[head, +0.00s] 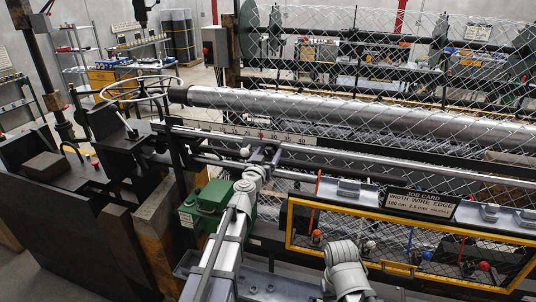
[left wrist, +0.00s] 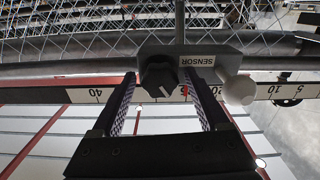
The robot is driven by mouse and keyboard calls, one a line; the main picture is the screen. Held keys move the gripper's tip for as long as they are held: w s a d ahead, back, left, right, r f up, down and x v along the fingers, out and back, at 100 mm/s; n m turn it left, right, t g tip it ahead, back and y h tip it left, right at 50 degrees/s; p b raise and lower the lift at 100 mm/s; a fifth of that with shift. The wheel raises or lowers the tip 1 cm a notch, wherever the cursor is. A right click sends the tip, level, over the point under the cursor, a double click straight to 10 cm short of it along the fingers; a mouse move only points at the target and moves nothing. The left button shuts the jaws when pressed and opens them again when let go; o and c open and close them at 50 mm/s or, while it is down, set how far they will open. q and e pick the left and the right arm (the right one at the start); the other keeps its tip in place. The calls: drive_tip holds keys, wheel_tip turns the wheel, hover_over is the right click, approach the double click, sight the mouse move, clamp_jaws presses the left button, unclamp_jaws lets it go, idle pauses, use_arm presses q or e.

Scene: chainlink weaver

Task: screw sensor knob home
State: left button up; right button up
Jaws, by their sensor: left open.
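The sensor knob (left wrist: 159,77) is black and ridged with a pale pointer line. It sits on a grey bracket marked SENSOR (left wrist: 205,61) on the rail. My left gripper (left wrist: 161,90) is open in the left wrist view. Its two fingers reach up on either side of the knob, with a visible gap on each side. Whether the fingertips are level with the knob in depth, I cannot tell. In the head view, my left gripper (head: 265,156) is at the scale rail, and the knob is hidden there. My right gripper is not in view.
A white ball (left wrist: 238,90) sticks out close beside the right finger. The numbered scale bar (left wrist: 80,96) runs behind the fingers. Woven wire mesh (head: 400,55) stands behind the rail.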

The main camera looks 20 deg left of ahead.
use_arm(q)
drive_tip(key=s, duration=0.7)
drive_tip(key=shift+s, duration=0.4)
drive_tip(key=shift+a+f, duration=0.1)
drive_tip(key=shift+a, duration=0.05)
